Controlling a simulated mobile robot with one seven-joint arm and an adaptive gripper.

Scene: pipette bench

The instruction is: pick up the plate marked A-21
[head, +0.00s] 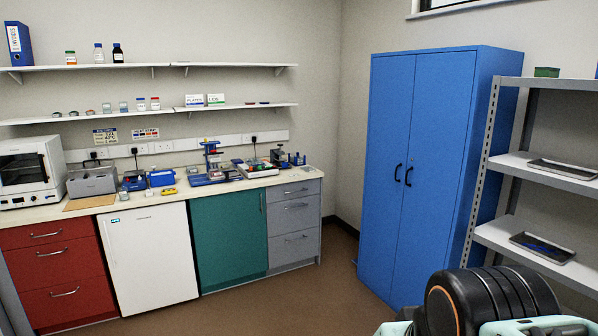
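I cannot make out any plate marked A-21 from here. A small white box (194,100) on the lower wall shelf seems to read PLATES, and a similar box (216,99) beside it seems to read LIDS. Small flat items (257,103) lie on the same shelf to the right, too small to identify. Bench devices in blue and grey (213,162) stand on the worktop, and any small marking there is unreadable. A black, orange-ringed part of my own arm shows at the bottom right. My gripper is not in view.
The bench (300,173) runs along the back left wall, with an oven (28,172) at its left end. A blue cabinet (425,160) stands right of it. A metal rack (515,166) with trays is at the far right. Brown floor (270,300) before the bench is clear.

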